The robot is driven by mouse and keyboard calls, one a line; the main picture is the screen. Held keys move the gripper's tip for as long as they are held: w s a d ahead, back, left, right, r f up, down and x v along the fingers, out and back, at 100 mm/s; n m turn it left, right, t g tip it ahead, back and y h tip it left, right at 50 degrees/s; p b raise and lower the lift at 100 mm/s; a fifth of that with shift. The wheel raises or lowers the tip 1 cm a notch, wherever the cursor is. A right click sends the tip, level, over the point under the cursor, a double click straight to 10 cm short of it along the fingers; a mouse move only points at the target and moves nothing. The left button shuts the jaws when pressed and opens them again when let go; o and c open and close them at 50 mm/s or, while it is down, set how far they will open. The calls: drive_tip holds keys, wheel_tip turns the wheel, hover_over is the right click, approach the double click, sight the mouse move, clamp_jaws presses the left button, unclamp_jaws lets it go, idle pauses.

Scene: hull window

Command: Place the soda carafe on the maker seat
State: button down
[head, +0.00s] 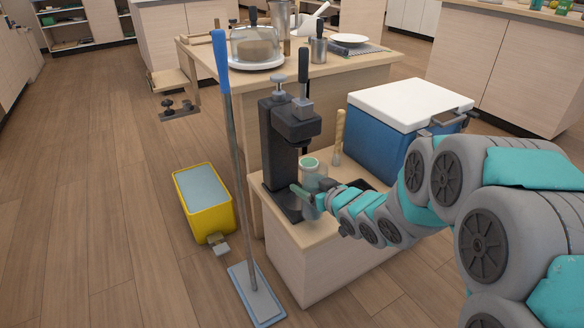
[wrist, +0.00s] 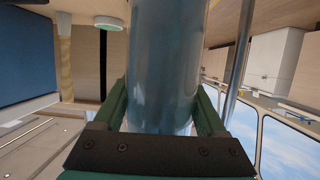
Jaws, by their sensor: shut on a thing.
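The soda carafe (head: 311,172) is a pale, see-through cylinder with a greenish rim. It stands upright beside the black soda maker (head: 280,140), below and slightly right of the maker's head. My gripper (head: 308,200) is shut on the carafe's lower part. In the wrist view the carafe (wrist: 162,70) fills the middle, between the two green fingers of my gripper (wrist: 162,112). The maker seat (head: 284,208) is the dark base at the column's foot, partly hidden by my gripper. The carafe's bottom is hidden, so I cannot tell whether it touches the seat.
A wooden-handled tool (head: 339,135) and a blue cooler with a white lid (head: 385,135) stand to the right. A mop (head: 232,130) leans in front at left, near a yellow bucket (head: 203,200). A taller table (head: 345,66) stands behind. Floor at far left is clear.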

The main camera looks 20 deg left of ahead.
approach(286, 170)
drive_tip(key=w+a, duration=0.4)
drive_tip(key=shift+a+f, duration=0.1)
drive_tip(key=shift+a, duration=0.2)
drive_tip(key=shift+d+f, duration=0.15)
drive_tip(key=shift+f, duration=0.65)
drive_tip(key=shift+f, duration=0.15)
unclamp_jaws()
